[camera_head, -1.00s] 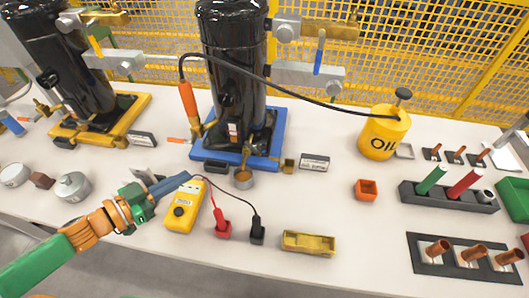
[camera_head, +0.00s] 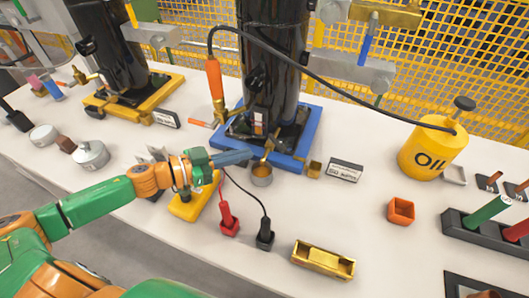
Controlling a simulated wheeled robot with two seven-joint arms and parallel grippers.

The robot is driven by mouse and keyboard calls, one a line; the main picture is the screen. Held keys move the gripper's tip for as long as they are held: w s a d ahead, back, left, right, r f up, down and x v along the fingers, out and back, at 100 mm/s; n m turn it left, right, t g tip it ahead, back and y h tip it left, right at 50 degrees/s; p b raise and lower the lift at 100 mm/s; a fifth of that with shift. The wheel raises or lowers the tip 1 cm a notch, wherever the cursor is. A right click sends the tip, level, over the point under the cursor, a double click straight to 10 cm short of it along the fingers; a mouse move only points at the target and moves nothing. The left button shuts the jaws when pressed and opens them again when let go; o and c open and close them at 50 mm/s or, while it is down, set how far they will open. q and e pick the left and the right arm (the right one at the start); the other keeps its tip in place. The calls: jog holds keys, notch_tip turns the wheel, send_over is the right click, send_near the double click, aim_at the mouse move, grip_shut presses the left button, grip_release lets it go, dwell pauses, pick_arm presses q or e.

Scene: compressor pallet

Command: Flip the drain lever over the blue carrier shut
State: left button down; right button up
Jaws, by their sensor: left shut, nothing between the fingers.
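The blue carrier (camera_head: 313,127) stands mid-table under a black compressor (camera_head: 272,65). A brass drain fitting (camera_head: 269,149) is at its front edge, above a small metal cup (camera_head: 261,175). The drain lever's own shape and angle there are too small to tell. My left gripper (camera_head: 248,155) is shut and empty. Its blue-grey fingers point right, with their tips just left of the brass fitting and over the carrier's front edge; I cannot tell whether they touch. My right gripper is not in view.
A yellow meter (camera_head: 190,207) lies partly under my left wrist, with red (camera_head: 228,222) and black (camera_head: 265,236) clips beside it. A black hose (camera_head: 335,92) arches over the carrier to the oil can (camera_head: 428,150). A brass tray (camera_head: 323,259) lies in front.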

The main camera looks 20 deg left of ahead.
aim_at(276, 145)
pick_arm(q)
jog(key=p+x, duration=0.1)
jog(key=x, duration=0.5)
jog(key=shift+r, duration=0.15)
jog(key=shift+w+d, duration=0.25)
jog(key=shift+d, duration=0.05)
